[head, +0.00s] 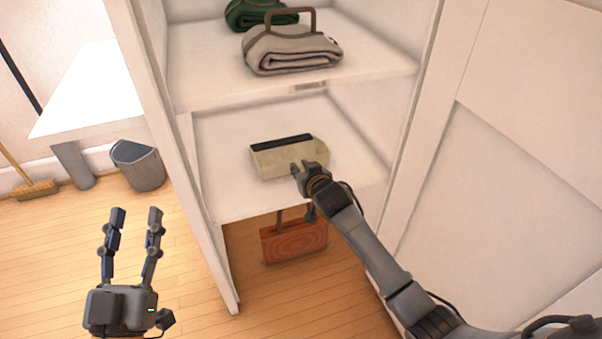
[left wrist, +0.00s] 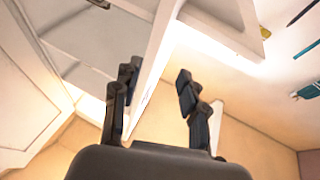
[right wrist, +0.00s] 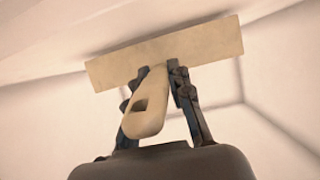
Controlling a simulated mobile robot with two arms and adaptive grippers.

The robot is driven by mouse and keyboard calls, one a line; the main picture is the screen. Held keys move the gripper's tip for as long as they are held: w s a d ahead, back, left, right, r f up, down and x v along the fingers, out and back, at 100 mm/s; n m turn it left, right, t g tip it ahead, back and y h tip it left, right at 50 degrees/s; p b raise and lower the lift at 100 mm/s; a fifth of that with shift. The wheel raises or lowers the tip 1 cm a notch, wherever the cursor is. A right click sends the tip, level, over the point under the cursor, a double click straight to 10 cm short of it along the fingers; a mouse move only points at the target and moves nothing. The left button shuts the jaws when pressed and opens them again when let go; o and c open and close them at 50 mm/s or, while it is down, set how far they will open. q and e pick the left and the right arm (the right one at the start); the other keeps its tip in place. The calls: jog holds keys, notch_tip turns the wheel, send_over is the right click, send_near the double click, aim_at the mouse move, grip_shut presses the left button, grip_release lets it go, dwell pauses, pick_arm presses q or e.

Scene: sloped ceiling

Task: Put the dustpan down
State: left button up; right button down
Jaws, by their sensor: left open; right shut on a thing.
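The dustpan (head: 285,158) is pale beige with a dark strip along its back edge. It is at the lower shelf (head: 240,200) of the white cabinet; I cannot tell whether it touches the shelf. My right gripper (head: 303,168) reaches into the compartment and is shut on the dustpan's handle. In the right wrist view the dustpan (right wrist: 200,45) shows as a wide pale plate, with its looped handle (right wrist: 150,105) between the fingers of my right gripper (right wrist: 160,80). My left gripper (head: 136,212) is open and empty over the floor, left of the cabinet.
Folded grey (head: 290,52) and green (head: 258,12) blankets lie on the shelf above. A reddish wooden item (head: 294,242) stands under the lower shelf. A grey bin (head: 138,166), a broom (head: 34,188) and a white table (head: 90,90) are at the left. Bare shelf surrounds the dustpan.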

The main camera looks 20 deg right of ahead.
pick_arm(q)
jog(key=shift+s+r+t, duration=0.35)
jog(key=shift+r+t, duration=0.15)
jog(key=shift+r, duration=0.3)
pick_arm(e)
jog(key=shift+f, duration=0.25)
jog(key=shift+f, duration=0.1)
jog(key=c, duration=1.2)
grip_release()
jog(key=shift+f, duration=0.1)
